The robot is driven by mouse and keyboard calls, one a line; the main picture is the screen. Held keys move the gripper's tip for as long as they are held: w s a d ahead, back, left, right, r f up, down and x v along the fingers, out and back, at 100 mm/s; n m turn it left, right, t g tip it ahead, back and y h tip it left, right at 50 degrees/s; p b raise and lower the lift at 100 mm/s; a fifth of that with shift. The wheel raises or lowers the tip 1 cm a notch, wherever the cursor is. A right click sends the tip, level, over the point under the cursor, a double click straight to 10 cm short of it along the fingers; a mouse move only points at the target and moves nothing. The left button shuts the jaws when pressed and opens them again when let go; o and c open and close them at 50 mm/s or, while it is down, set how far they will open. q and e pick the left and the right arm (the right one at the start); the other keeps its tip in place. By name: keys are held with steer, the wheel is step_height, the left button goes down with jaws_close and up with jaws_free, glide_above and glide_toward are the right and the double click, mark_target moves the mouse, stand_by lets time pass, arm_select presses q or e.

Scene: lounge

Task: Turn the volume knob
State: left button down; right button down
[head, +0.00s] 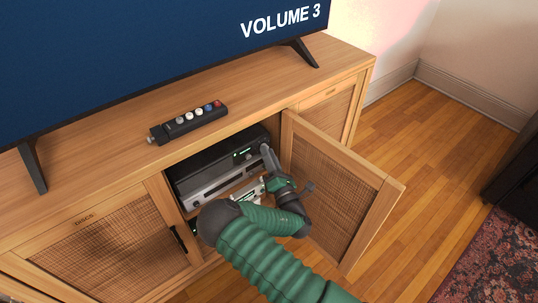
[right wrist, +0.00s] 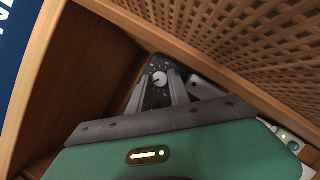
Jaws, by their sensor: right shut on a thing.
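The dark receiver (head: 217,163) sits on a shelf inside the open cabinet compartment. In the right wrist view its front panel is dark, with a round silver volume knob (right wrist: 160,78) ringed by small marks. My right gripper (head: 266,150) reaches into the compartment at the receiver's right end. In the right wrist view my gripper (right wrist: 162,84) has its two fingers closed around the knob, one on each side. In the head view the gripper hides the knob. The TV screen (head: 130,50) reads "VOLUME 3". My left gripper is not in view.
The rattan door (head: 335,190) stands open just right of my right arm. A remote-like box with coloured buttons (head: 188,121) lies on the cabinet top (head: 265,90). A closed door (head: 115,250) is on the left. Wooden floor (head: 430,150) is clear at the right.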

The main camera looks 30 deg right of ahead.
steer(key=m+g+p, duration=0.1)
steer(key=m+p, duration=0.2)
steer(key=m+g+h+p, duration=0.1)
steer(key=m+p, duration=0.2)
steer(key=shift+r+h, duration=0.15)
steer(key=shift+h, duration=0.15)
steer(key=shift+s, duration=0.1)
steer(key=c, duration=1.2)
jaws_free()
steer(key=p+v, duration=0.3)
steer(key=v, duration=1.3)
steer(key=shift+s+p, duration=0.3)
steer(key=shift+s, duration=0.1)
